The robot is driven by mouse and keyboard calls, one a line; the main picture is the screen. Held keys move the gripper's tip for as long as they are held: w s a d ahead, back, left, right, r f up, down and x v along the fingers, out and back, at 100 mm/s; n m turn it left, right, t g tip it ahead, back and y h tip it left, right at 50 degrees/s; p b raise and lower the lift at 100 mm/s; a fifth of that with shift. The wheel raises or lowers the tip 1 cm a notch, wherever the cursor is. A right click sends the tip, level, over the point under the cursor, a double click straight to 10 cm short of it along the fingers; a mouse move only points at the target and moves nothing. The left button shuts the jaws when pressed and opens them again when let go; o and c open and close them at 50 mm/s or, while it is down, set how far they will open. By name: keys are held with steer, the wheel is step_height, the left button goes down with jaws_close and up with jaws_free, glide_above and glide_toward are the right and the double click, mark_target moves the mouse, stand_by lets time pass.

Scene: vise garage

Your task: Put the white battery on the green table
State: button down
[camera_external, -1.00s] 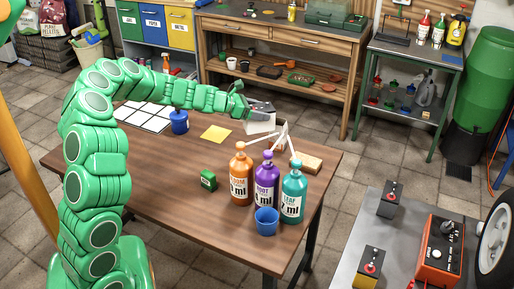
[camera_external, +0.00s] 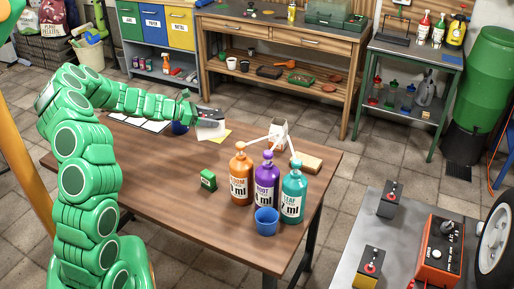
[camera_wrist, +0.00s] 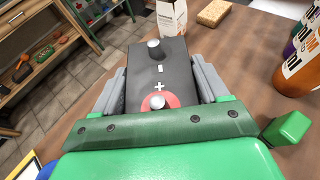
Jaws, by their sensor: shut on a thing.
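My gripper (camera_external: 198,112) is shut on the white battery (camera_external: 211,131) and holds it above the far side of the brown table, by a yellow sheet. In the wrist view the battery's dark top (camera_wrist: 158,72) shows two terminals, the plus one ringed in red, between the two grey fingers of my gripper (camera_wrist: 160,85). A table with a green frame and greenish top (camera_external: 428,54) stands at the back right, far from my gripper. Bottles stand along its back.
On the brown table (camera_external: 160,165) stand orange (camera_external: 240,178), purple (camera_external: 266,184) and teal (camera_external: 293,195) pump bottles, a blue cup (camera_external: 266,222), a green box (camera_external: 208,181), a carton (camera_external: 279,130) and a sponge-like block (camera_external: 307,161). A grey cart (camera_external: 400,235) holds other batteries.

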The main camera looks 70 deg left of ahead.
steer(key=s+a+f, duration=0.1)
steer(key=s+f, duration=0.3)
steer(key=s, duration=0.7)
glide_above(184, 156)
steer(key=shift+w+d+f, duration=0.1)
steer(key=shift+f, duration=2.2)
steer(key=shift+f, duration=0.1)
jaws_free()
steer(key=shift+v, duration=2.8)
